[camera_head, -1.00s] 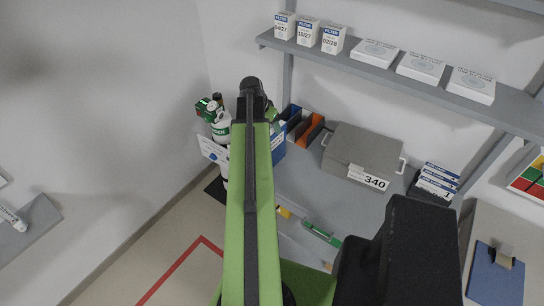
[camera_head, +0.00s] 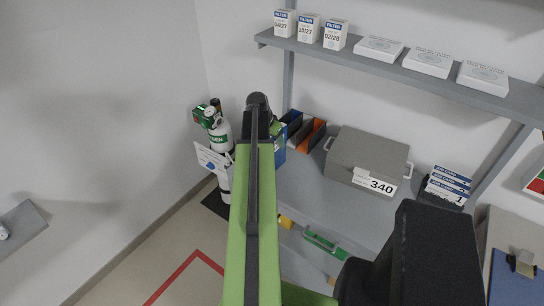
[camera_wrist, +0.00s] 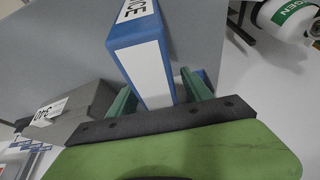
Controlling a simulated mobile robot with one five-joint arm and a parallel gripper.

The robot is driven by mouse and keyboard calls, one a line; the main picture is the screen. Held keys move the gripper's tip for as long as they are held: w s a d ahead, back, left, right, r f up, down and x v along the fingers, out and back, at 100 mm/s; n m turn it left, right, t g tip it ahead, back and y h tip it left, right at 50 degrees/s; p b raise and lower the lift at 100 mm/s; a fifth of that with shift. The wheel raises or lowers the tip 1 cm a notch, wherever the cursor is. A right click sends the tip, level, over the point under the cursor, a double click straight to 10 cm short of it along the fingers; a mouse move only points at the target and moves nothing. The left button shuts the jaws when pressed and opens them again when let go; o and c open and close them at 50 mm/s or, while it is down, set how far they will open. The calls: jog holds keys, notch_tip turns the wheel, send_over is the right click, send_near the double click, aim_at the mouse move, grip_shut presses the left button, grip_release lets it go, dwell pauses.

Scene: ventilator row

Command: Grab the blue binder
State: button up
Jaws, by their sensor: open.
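The blue binder (camera_wrist: 130,36) stands in the wrist view with its white-labelled spine facing my gripper. My gripper (camera_wrist: 157,82) is open, with one green finger on each side of the binder's near end. Whether the fingers touch it I cannot tell. In the head view the blue binder (camera_head: 279,152) is mostly hidden behind my green arm, on the grey shelf beside the wall. My gripper (camera_head: 272,128) is also largely hidden there, with only a little green showing at the binder.
A dark-blue holder (camera_head: 292,120) and an orange one (camera_head: 313,135) stand behind the binder. A grey case (camera_head: 350,146) marked 340 sits to its right. Oxygen cylinders (camera_head: 220,142) stand left, by the wall. An upper shelf (camera_head: 400,75) carries filter boxes.

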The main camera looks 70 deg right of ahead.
jog(key=shift+f, duration=0.2)
dwell(0.3)
jog(key=shift+c, duration=0.2)
grip_shut()
dwell(1.3)
